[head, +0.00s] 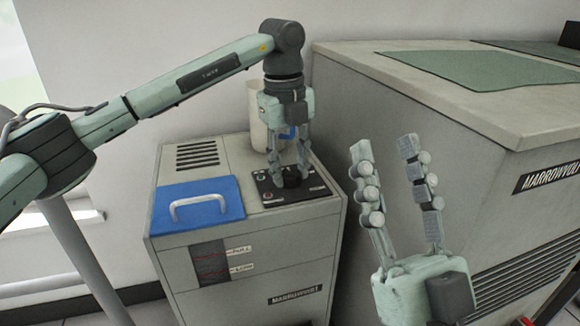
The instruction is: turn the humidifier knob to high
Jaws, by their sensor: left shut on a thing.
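The humidifier (245,285) is a grey cabinet with a vented top. A dark control panel (318,192) lies at the right of its top, with a black round knob (291,178) on it. My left gripper (289,172) points straight down over the panel and is shut on the knob, its fingers on either side. The fingers hide part of the knob and of the panel markings, so I cannot read its setting. My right gripper (385,150) is open and empty, fingers up, in front of the large cabinet at the right.
A blue lid with a pale handle (222,197) lies on the humidifier's top left. A whitish cylindrical container (257,120) stands behind my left gripper. A large grey Marrowvolt cabinet (350,95) stands close on the right, with a green mat (480,70) on top.

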